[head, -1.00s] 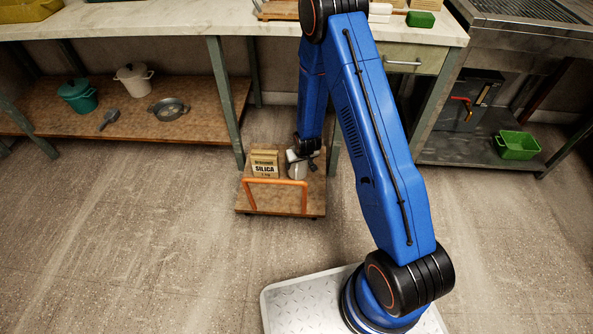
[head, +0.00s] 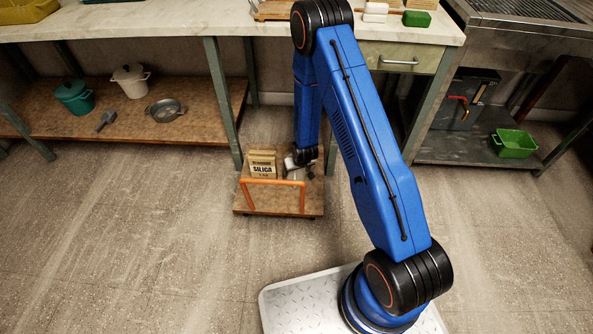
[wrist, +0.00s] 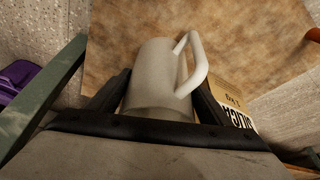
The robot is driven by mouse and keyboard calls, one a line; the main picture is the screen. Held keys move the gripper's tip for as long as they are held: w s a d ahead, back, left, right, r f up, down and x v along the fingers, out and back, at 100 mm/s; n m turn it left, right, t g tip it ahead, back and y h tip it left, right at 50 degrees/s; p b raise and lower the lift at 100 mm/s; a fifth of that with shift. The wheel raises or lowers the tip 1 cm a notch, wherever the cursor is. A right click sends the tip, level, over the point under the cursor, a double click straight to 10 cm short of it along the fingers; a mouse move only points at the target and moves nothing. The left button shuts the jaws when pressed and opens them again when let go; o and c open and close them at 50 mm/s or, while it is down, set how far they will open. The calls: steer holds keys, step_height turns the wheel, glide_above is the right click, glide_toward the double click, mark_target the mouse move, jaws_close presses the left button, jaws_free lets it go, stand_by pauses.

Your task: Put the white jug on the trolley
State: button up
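The white jug (wrist: 152,75) sits between the two fingers of my gripper (wrist: 158,98) in the wrist view, its handle toward the right. The fingers appear to press on its sides. In the head view a small part of the jug (head: 291,166) shows beside my gripper (head: 301,163), over the trolley (head: 314,190). The trolley is a low brown wooden platform with an orange handle. Its bare deck (wrist: 240,35) fills much of the wrist view. I cannot tell whether the jug's base touches the deck.
A silica box (head: 262,163) stands on the trolley just left of the jug. A bench leg (head: 224,110) rises close behind the trolley. The lower shelf (head: 200,125) at left holds pots and a pan. A green bin (head: 515,144) is at right. The floor at left is clear.

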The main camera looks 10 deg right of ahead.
steer(key=shift+o, duration=0.9)
steer(key=shift+r, duration=0.15)
steer(key=w+d+r+v, duration=0.1)
steer(key=w+d+v, duration=0.1)
steer(key=v, duration=4.2)
steer(key=s+d+r, duration=0.1)
steer(key=s+r, duration=0.4)
steer(key=s, duration=0.4)
steer(key=s+d+r, duration=0.1)
steer(key=s+r, duration=0.4)
steer(key=s, duration=0.4)
steer(key=s+d+r+m, duration=0.1)
steer(key=s+d+r, duration=0.1)
steer(key=s+r, duration=0.3)
steer(key=s, duration=0.4)
